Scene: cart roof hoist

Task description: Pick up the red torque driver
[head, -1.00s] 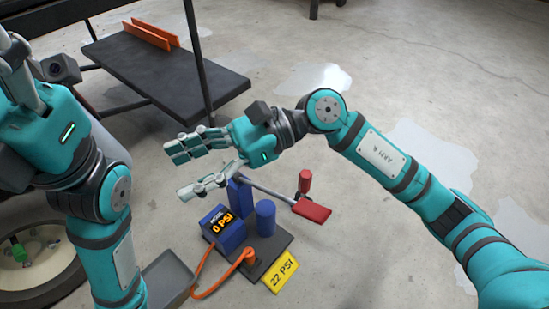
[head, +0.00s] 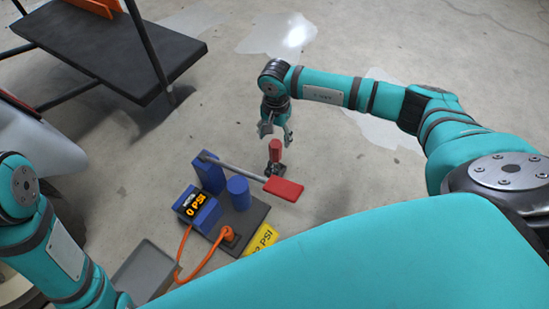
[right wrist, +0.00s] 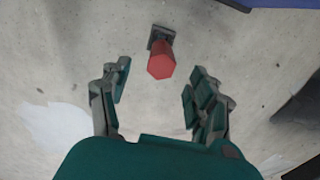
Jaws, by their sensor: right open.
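The red torque driver (head: 275,151) stands upright on a small dark base on the floor, just behind the red pedal of the pump. In the right wrist view the driver (right wrist: 161,64) shows end-on, ahead of the fingertips and between their lines. My right gripper (head: 275,132) is open and empty, pointing down above and close to the driver. In the right wrist view its fingers (right wrist: 158,88) are spread apart with a clear gap. I cannot tell any contact. My left arm shows at the left edge of the head view, but its gripper is out of the picture.
The pump's red pedal (head: 284,188) and lever stand close in front of the driver. An orange hose (head: 183,250) runs left. A black cart shelf (head: 110,50) is upper left. Floor behind is clear.

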